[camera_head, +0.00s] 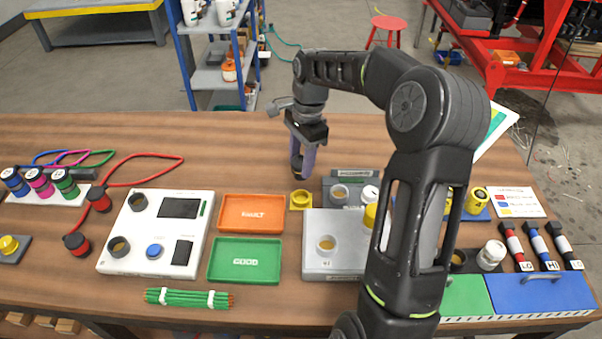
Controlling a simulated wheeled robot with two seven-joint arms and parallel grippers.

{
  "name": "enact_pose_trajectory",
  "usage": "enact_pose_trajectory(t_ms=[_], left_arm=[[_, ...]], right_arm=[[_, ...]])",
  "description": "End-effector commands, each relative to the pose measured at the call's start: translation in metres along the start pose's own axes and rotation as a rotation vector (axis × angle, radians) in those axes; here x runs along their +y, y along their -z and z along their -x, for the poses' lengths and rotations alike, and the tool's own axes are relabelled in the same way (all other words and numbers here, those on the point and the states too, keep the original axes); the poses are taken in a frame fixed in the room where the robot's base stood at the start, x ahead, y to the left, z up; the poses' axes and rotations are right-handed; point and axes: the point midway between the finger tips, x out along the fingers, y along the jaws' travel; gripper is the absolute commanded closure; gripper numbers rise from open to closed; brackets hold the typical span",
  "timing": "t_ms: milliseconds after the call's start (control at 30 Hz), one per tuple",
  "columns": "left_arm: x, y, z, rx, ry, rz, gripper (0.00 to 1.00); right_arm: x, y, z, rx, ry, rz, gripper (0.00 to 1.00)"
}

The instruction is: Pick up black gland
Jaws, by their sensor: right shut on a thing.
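My right gripper (302,160) hangs over the wooden table behind the yellow square plate, pointing down. Its fingers are shut on a small dark thing, mostly hidden between the purplish fingers. I cannot make out for certain whether it is the black gland. Dark rings that could be glands show on the white panel (160,262), one at its upper left (138,201) and one at its left (119,246). Another dark round piece (458,259) lies right of my arm. My left gripper is not in view.
A yellow plate with a ring (301,200) lies in front of the gripper. An orange tray (224,213) and green tray (216,262) lie left of a grey metal block (316,262). My right arm hides part of the right side. The table's back left is mostly clear.

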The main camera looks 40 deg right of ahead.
Motion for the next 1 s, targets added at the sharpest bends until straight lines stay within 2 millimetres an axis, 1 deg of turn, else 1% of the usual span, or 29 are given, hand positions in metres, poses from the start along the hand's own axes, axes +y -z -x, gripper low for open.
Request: enact_pose_trajectory(t_ms=[100,733,867,1000], left_arm=[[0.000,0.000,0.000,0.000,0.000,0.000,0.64],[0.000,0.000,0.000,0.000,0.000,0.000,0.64],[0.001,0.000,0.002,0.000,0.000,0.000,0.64],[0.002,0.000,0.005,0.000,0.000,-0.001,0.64]], right_arm=[[0.000,0.000,0.004,0.000,0.000,0.000,1.00],[-0.001,-0.002,0.004,0.000,0.000,0.002,1.00],[-0.003,-0.007,0.009,0.000,0.000,0.012,1.00],[-0.006,-0.015,0.020,0.000,-0.002,0.028,1.00]])
